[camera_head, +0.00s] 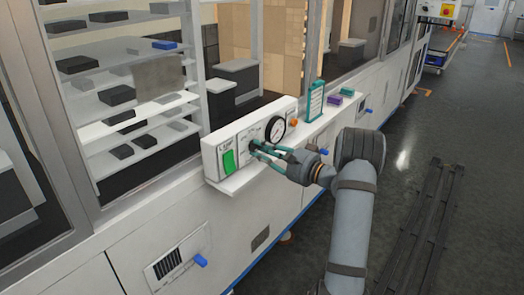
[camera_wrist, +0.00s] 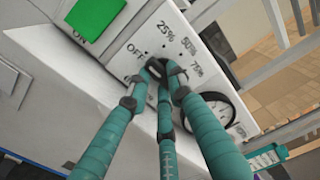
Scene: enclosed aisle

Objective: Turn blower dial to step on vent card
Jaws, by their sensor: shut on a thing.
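The blower dial (camera_wrist: 156,66) is a small dark knob on a white control panel (camera_wrist: 235,75), with OFF, 25%, 50% and 75% printed around it. My gripper (camera_wrist: 162,78) has teal fingers closed around the dial, which hide most of it. I cannot tell which step its pointer faces. In the head view my gripper (camera_head: 258,148) reaches the panel from the right. A teal-framed upright card (camera_head: 315,101), likely the vent card, stands on the ledge right of the panel. Its writing is too small to read.
A round gauge (camera_head: 275,130) sits right of the dial, and a green switch (camera_head: 228,160) sits left of it. An orange item (camera_head: 293,122), a purple block (camera_head: 334,102) and a teal block (camera_head: 347,93) are on the ledge. Glazed shelves stand behind; the aisle floor (camera_head: 440,120) is mostly open.

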